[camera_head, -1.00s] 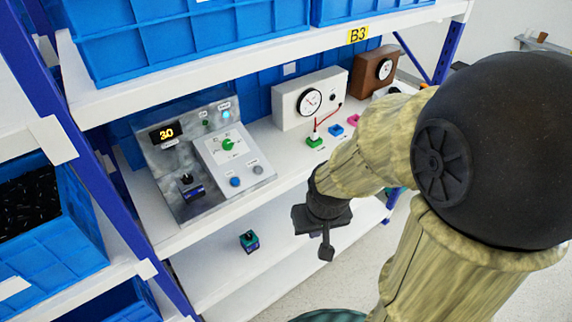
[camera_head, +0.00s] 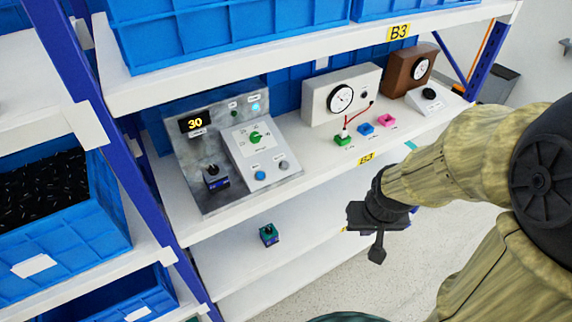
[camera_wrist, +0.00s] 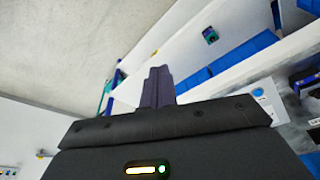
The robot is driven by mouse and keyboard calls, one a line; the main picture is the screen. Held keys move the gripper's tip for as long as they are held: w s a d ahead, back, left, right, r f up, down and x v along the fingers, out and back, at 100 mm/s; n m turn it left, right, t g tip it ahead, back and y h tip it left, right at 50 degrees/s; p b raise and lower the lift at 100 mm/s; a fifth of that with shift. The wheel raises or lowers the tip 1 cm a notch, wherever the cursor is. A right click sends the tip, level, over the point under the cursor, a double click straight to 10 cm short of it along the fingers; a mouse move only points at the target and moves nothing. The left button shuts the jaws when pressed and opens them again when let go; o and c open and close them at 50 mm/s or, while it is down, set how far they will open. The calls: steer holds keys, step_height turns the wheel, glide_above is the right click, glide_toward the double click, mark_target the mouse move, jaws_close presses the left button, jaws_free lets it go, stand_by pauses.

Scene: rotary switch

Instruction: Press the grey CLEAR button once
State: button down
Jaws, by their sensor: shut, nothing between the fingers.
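The control panel (camera_head: 198,150) stands at the left of the middle shelf, with a display reading 30. A white plate on it carries a green rotary knob (camera_head: 255,137). Below the knob are a blue button (camera_head: 260,175) and a grey button (camera_head: 284,165), the grey one to the right; their labels are too small to read. My gripper (camera_head: 377,255) hangs in front of the shelf, right of and lower than the panel, apart from it. It is shut and empty. In the wrist view the closed fingers (camera_wrist: 158,85) point up the picture.
A white gauge box (camera_head: 325,105), a brown gauge box (camera_head: 412,72) and green, blue and pink blocks stand right of the panel. The upper shelf (camera_head: 300,47) with blue crates overhangs. A small teal device (camera_head: 269,235) sits on the lower shelf.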

steer(key=w+n+t, duration=0.3)
steer(key=w+n, duration=0.1)
steer(key=w, duration=0.5)
steer(key=r+n+t+y+p, duration=0.2)
steer(key=n+t+y+p, duration=0.15)
steer(key=n+y, duration=0.8)
glide_above(284, 165)
steer(key=s+d, duration=0.4)
steer(key=s, duration=0.1)
steer(key=n, duration=0.1)
steer(key=h, duration=0.1)
steer(key=n+h, duration=0.1)
steer(key=shift+w+a+f+n+t+b, duration=0.1)
steer(key=shift+w+f+n+t+b, duration=0.15)
steer(key=shift+n+b, duration=0.1)
steer(key=f+b, duration=0.1)
steer(key=f, duration=0.1)
steer(key=w+a+f+b, duration=0.1)
steer(key=f+b, duration=0.1)
steer(key=f, duration=0.1)
steer(key=w+f+b, duration=0.1)
steer(key=f, duration=0.1)
steer(key=shift+w+a+f+b, duration=0.1)
steer(key=shift+a+f+b, duration=0.05)
steer(key=shift+a+b, duration=0.15)
steer(key=shift+w+a+f+b, duration=0.1)
steer(key=shift+w+f+b, duration=0.2)
steer(key=shift+f+b, duration=0.2)
